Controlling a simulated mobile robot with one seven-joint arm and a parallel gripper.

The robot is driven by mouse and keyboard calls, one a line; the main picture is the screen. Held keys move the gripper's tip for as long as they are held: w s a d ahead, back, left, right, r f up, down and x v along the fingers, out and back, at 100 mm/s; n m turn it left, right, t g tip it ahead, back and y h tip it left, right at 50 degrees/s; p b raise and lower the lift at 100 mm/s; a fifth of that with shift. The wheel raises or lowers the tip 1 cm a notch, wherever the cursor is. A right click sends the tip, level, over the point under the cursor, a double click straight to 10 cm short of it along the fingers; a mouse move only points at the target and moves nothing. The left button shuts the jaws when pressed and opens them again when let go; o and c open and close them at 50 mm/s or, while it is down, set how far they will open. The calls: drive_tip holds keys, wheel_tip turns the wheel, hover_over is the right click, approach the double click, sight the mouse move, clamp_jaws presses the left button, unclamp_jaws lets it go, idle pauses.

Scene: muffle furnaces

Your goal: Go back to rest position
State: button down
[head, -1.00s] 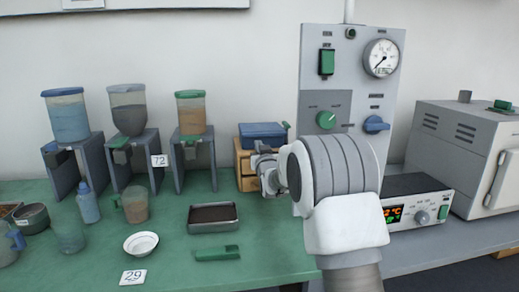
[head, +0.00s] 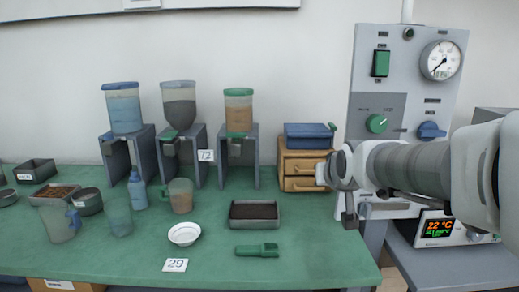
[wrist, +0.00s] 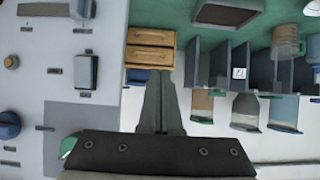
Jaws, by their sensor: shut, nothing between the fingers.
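My gripper (head: 349,221) is in front of the control panel's lower left edge, right of the wooden drawer box, in the head view. Its fingers look small and dark there. In the wrist view my gripper (wrist: 160,76) shows its two grey fingers pressed together with nothing between them. My arm enters from the right edge of the head view and reaches left, hiding the lower part of the control panel (head: 364,75).
The wooden drawer box (head: 302,168) carries a blue box (head: 308,135). Hoppers on grey stands (head: 198,160) line the wall. A dark-filled tray (head: 254,226), green scoop (head: 257,250) and white bowl (head: 184,233) lie on the green table (head: 325,258). A temperature controller (head: 440,230) sits right.

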drive_tip(key=s+f+g, duration=0.3)
drive_tip(key=s+f, duration=0.1)
drive_tip(key=s, duration=0.9)
drive_tip(key=s+f+g, duration=0.3)
drive_tip(key=s+f, duration=0.1)
drive_tip(key=s, duration=0.9)
wheel_tip(320, 180, up, 22)
drive_tip(key=p, duration=2.2)
drive_tip(key=shift+s+a, duration=0.25)
drive_tip(key=shift+a, duration=0.15)
